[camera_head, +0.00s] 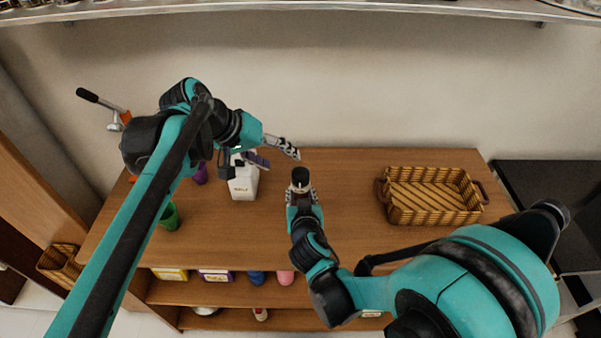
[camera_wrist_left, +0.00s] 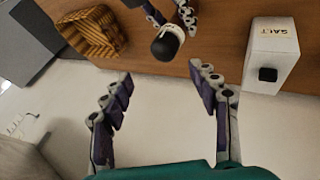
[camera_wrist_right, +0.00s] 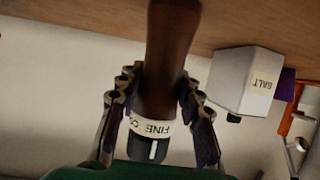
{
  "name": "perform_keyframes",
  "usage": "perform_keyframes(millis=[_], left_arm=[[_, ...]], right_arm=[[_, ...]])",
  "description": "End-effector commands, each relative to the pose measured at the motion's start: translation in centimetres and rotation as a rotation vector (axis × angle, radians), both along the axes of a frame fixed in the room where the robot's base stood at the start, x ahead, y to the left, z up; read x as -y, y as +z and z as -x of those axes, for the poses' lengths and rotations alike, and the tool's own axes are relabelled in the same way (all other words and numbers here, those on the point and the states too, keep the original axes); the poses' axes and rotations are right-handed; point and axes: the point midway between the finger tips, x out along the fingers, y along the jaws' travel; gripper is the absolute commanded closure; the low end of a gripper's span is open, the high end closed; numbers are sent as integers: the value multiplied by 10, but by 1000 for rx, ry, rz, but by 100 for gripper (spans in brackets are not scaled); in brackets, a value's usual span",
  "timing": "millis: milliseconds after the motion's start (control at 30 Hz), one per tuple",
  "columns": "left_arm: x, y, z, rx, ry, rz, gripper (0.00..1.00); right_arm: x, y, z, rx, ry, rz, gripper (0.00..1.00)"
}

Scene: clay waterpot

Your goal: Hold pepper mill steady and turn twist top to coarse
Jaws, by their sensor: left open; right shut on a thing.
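The pepper mill (camera_head: 300,176) stands upright near the middle of the wooden table, its black top showing above my right gripper (camera_head: 302,192). The right wrist view shows its dark brown body (camera_wrist_right: 168,60), a white band lettered "FINE" and the start of another word, and a black top with a white mark. My right gripper is shut on the mill, one finger on each side. My left gripper (camera_head: 280,158) is open and empty, above the table to the left of the mill. In the left wrist view the mill's black top (camera_wrist_left: 164,46) lies beyond the open fingers, apart from them.
A white salt box (camera_head: 243,184) stands left of the mill, close to my left gripper. A green cup (camera_head: 169,217) and a purple cup (camera_head: 200,175) are farther left. A wicker basket (camera_head: 432,215) sits at the right. The table between mill and basket is clear.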

Motion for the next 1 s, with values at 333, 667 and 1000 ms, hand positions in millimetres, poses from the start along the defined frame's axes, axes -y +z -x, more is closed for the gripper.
perform_keyframes(millis=[333, 667, 1000], left_arm=[[-8, -6, 14, 450, -462, -196, 40], [-5, -15, 13, 577, -591, -270, 40], [30, -61, -17, 577, -593, -269, 40]], right_arm=[[0, 0, 0, 0, 0, 0, 100], [0, 0, 0, 0, 0, 0, 100], [0, 0, 0, 0, 0, 0, 100]])
